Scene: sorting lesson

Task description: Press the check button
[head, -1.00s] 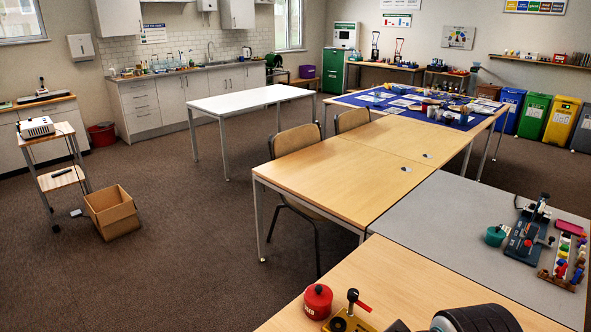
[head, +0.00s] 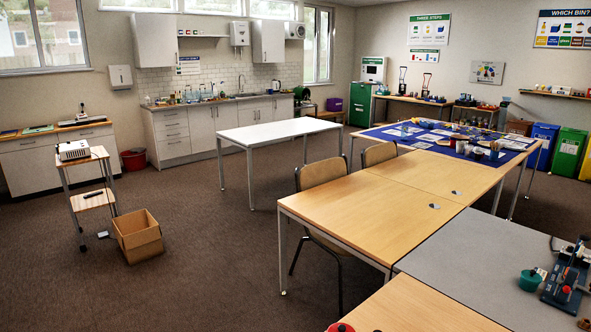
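I cannot make out a check button in the head view. A green cabinet (head: 360,106) stands at the back wall, with a white unit with a screen (head: 373,70) on top. Any button on it is too small to tell. My gripper is not in view.
Wooden tables (head: 370,215) run from the front right towards a blue-covered table (head: 405,131) with papers and cups. A chair (head: 321,172) stands at their left side. A white table (head: 275,130), a cardboard box (head: 138,236) and a trolley (head: 92,196) stand farther left. Open carpet (head: 215,250) lies between.

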